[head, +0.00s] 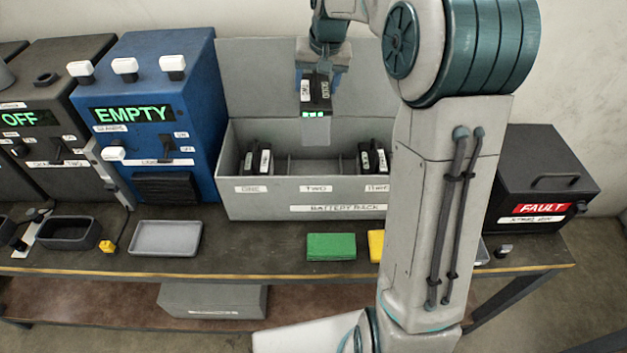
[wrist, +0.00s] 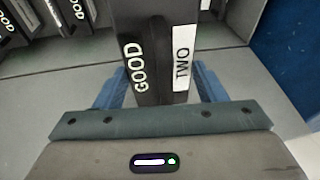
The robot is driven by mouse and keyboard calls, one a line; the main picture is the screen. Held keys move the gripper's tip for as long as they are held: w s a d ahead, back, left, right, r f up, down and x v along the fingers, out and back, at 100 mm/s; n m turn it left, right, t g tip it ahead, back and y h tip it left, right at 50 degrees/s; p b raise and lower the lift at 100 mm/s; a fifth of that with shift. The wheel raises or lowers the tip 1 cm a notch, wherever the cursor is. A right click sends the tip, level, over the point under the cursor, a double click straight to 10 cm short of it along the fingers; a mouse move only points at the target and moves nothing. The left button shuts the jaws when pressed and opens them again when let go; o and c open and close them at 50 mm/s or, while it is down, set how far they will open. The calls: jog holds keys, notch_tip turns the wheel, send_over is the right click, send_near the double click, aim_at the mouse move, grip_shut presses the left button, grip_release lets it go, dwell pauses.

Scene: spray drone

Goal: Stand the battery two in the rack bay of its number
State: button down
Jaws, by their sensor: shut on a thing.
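My gripper (head: 320,72) is shut on battery two (head: 316,92), a dark block with a green light strip. In the wrist view the battery (wrist: 156,30) shows the words GOOD and TWO between the blue fingers of my gripper (wrist: 157,88). It hangs above the grey battery rack (head: 250,208), over the middle part and clear of the bays. The rack front has labels ONE, TWO and a partly hidden third. The bay behind TWO looks empty. Dark batteries stand in the left bay (head: 258,160) and the right bay (head: 373,158).
The rack's tall back panel (head: 250,80) rises behind the battery. A blue machine reading EMPTY (head: 150,100) stands close on the left. A grey tray (head: 165,238), a green block (head: 331,247) and a partly hidden yellow block (head: 375,245) lie in front. A black FAULT box (head: 545,180) stands right.

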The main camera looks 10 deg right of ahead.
jog(key=f+b, duration=0.1)
jog(key=f, duration=0.2)
jog(key=f+b, duration=0.2)
jog(key=f, duration=0.2)
jog(key=f+b, duration=0.1)
jog(key=f, duration=0.3)
jog(key=shift+s+f+b, duration=0.15)
jog(key=shift+s+b, duration=0.1)
jog(key=shift+b, duration=0.05)
notch_tip(320, 180, down, 11)
jog(key=p, duration=0.1)
jog(key=shift+c, duration=1.9)
grip_release()
jog(key=shift+s+f, duration=0.1)
jog(key=shift+o, duration=0.4)
